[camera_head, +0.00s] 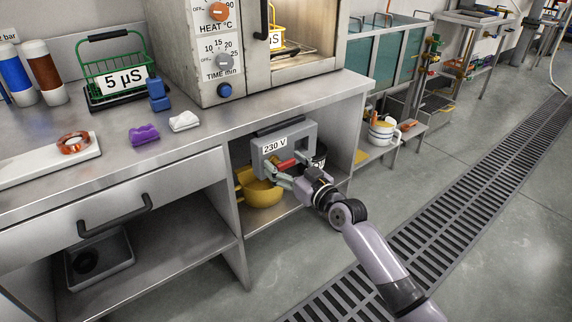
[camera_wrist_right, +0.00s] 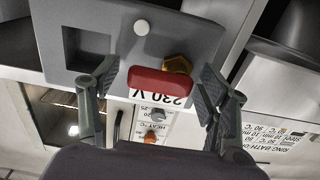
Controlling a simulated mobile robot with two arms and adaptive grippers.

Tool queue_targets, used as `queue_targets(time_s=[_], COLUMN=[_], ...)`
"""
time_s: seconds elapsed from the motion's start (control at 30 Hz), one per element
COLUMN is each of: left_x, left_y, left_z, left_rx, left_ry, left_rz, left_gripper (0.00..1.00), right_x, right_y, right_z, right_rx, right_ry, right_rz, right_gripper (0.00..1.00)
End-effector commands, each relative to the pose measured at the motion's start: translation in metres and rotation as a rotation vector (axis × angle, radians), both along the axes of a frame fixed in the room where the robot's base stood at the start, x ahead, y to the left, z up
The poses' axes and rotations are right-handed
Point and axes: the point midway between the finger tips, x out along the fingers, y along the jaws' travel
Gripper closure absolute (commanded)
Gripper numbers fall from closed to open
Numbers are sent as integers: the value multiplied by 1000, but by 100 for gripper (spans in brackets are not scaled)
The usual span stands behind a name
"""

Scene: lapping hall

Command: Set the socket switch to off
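The socket box (camera_head: 298,137) is a grey panel with a "230 V" label, mounted under the bench top; the panel also shows in the right wrist view (camera_wrist_right: 130,55). Its switch is a red lever (camera_wrist_right: 160,83) on a brass-coloured hex base, and the lever also shows in the head view (camera_head: 287,163). My right gripper (camera_wrist_right: 157,88) is open, with one finger on each side of the red lever. Gaps show between lever and fingers in the wrist view. It also shows in the head view (camera_head: 283,172), in front of the panel. My left gripper is not in view.
A yellow bowl (camera_head: 262,193) stands on the shelf below the socket, close to my right gripper. The bench edge runs above. An oven (camera_head: 190,60) with dials, a green basket (camera_head: 112,68) and small cloths are on top. Floor grating (camera_head: 440,215) lies to the right.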

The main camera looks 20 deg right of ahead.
Motion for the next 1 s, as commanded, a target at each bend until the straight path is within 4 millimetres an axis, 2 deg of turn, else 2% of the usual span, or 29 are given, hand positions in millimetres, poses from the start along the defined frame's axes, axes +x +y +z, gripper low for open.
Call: queue_targets(time_s=[0.07,0.7,1.0], left_x=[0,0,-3], left_y=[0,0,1], left_z=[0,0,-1], left_rx=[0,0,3], left_ry=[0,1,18], left_rz=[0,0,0], left_gripper=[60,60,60], right_x=[0,0,0], right_y=[0,0,0], right_z=[0,0,0], right_rx=[0,0,28], right_ry=[0,0,11], right_rz=[0,0,0], right_gripper=[35,77,79])
